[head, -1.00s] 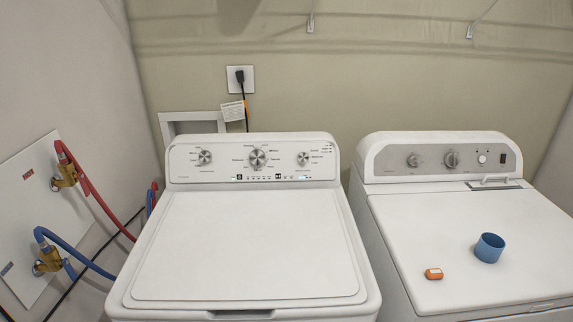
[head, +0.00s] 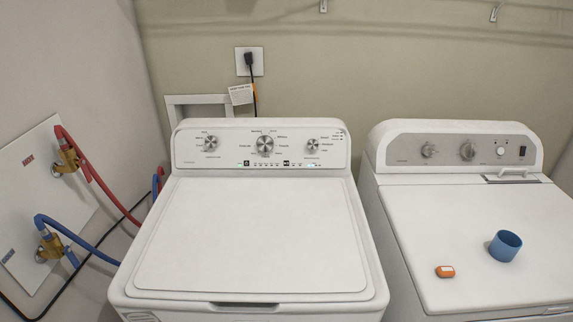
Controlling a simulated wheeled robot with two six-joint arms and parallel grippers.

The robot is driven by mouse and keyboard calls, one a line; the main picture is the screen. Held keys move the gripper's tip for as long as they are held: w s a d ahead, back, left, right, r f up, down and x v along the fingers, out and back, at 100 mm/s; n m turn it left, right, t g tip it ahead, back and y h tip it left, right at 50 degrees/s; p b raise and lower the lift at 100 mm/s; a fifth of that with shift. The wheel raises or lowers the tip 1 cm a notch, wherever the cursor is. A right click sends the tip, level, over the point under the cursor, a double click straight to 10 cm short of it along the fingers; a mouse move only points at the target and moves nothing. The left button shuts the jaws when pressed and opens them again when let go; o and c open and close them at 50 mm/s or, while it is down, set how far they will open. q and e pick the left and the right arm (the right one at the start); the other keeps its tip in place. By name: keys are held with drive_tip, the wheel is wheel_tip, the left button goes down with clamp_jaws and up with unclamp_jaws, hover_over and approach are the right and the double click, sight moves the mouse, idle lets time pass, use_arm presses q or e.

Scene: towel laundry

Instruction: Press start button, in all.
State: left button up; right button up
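A white top-loading washer (head: 250,235) stands in the middle with its lid shut. Below the knobs is a row of small marks and buttons, with a dark square button (head: 246,164) on the left and a pale blue lit spot (head: 310,165) on the right. The labels are too small to read, so I cannot tell which is the start button. Neither of my grippers is in view.
A second white machine (head: 450,225) stands at the right with two knobs, a round white button (head: 501,151) and a dark switch (head: 522,151). A blue cup (head: 505,246) and an orange item (head: 445,271) lie on its top. Red (head: 95,180) and blue hoses (head: 90,245) run at the left.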

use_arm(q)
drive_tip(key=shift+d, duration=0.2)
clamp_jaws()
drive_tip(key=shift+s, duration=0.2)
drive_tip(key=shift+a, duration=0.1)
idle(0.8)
